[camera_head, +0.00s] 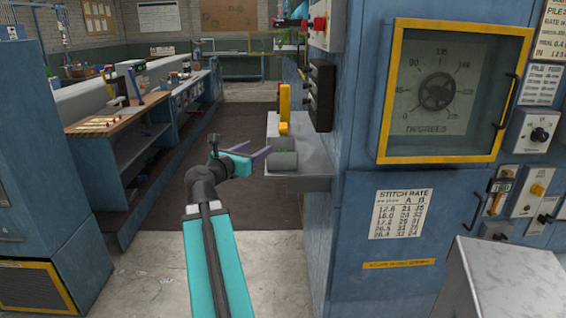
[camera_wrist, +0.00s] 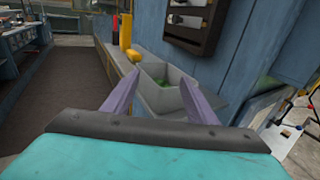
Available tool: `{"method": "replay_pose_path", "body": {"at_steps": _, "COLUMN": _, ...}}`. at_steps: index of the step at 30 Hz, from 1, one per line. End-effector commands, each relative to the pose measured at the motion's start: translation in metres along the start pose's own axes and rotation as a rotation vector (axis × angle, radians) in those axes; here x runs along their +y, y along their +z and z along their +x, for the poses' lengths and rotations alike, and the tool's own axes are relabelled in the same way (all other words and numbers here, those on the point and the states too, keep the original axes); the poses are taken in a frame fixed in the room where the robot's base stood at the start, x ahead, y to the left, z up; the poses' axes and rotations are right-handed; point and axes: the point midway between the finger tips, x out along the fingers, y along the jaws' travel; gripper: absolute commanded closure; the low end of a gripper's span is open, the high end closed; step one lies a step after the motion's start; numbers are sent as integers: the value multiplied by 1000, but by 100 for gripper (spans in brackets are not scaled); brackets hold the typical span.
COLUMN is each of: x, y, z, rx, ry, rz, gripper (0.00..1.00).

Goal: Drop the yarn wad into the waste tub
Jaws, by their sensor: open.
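The waste tub (camera_wrist: 160,100) is a grey open-topped box on the metal shelf; its front wall also shows in the head view (camera_head: 284,160). In the wrist view the fingers point toward the tub. In the head view my gripper (camera_head: 258,149) is just left of the tub.
A tall yellow object (camera_head: 284,103) stands behind the tub on the grey shelf (camera_head: 309,182). The blue machine (camera_head: 352,150) with a dial rises on the right. A workbench (camera_head: 135,115) with several tools stands on the left. The dark aisle floor (camera_head: 225,140) looks clear.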

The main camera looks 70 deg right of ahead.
Motion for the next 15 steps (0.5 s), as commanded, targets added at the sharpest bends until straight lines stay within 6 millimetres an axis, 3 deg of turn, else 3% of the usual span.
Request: {"method": "replay_pose_path", "body": {"at_steps": 15, "x": -1, "y": -3, "z": -9, "rx": 3, "ry": 5, "rz": 1, "gripper": 48}}
